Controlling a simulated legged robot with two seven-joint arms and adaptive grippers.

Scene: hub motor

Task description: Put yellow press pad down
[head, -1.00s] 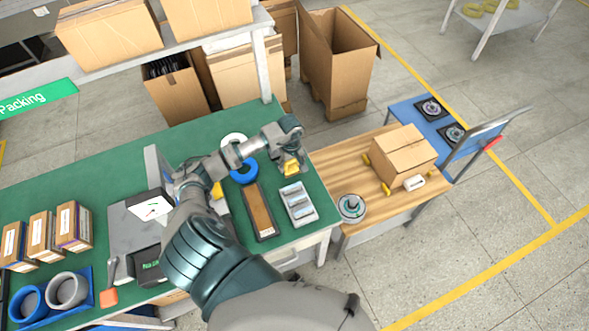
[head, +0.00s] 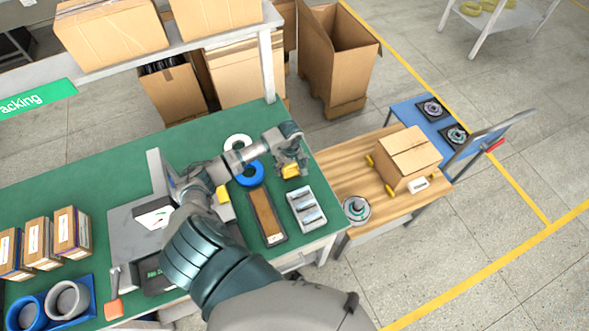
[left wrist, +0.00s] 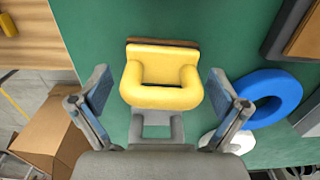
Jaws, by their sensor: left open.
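The yellow press pad (head: 291,171) is at the right end of the green table, near the far edge. In the left wrist view the yellow press pad (left wrist: 150,92) has a yellow loop-shaped handle and a brown layer along its far edge. My left gripper (head: 292,167) is over it. In the left wrist view the left gripper (left wrist: 160,100) is open, with one finger on each side of the pad and visible gaps. The pad appears to be on the green surface, though its underside is hidden. My right gripper is not in view.
Near the pad are a blue ring (head: 249,174), a white ring (head: 237,143), a brown-topped tray (head: 266,215) and a grey tray (head: 306,208). A wooden table (head: 345,165) with a cardboard box (head: 408,158) stands to the right. Another yellow piece (head: 222,193) lies near my arm.

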